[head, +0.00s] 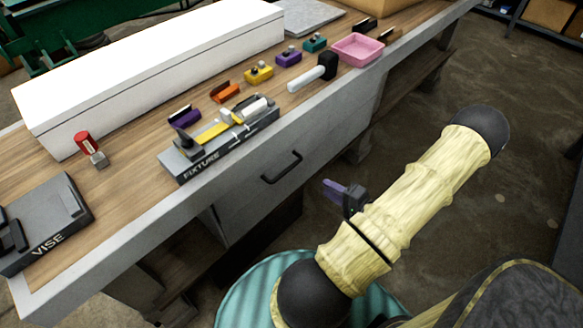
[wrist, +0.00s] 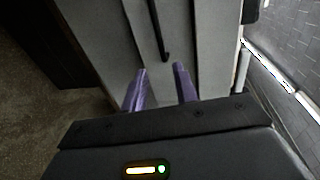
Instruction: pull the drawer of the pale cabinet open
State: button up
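The pale grey cabinet (head: 232,212) sits under the workbench top. Its drawer front (head: 325,135) looks flush with the cabinet face. A black bar handle (head: 282,168) is on the drawer front; it also shows in the wrist view (wrist: 163,35), ahead of the fingers and lined up roughly between them. My gripper (head: 330,187) is to the right of the handle and apart from it in the head view. Its two purple fingers (wrist: 161,72) are spread in the wrist view, with nothing between them.
The wooden bench top (head: 130,185) holds a fixture (head: 215,150), a vise (head: 45,225), a hammer (head: 312,75), a pink tray (head: 357,50) and several small coloured tools. A long white box (head: 150,70) lies behind them. The floor (head: 470,85) right of the bench is clear.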

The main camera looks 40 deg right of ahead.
aim_at(292, 168)
jog(key=b+x, duration=0.1)
jog(key=x, duration=1.5)
jog(key=shift+w+f, duration=0.1)
jog(key=shift+w, duration=0.1)
grip_shut()
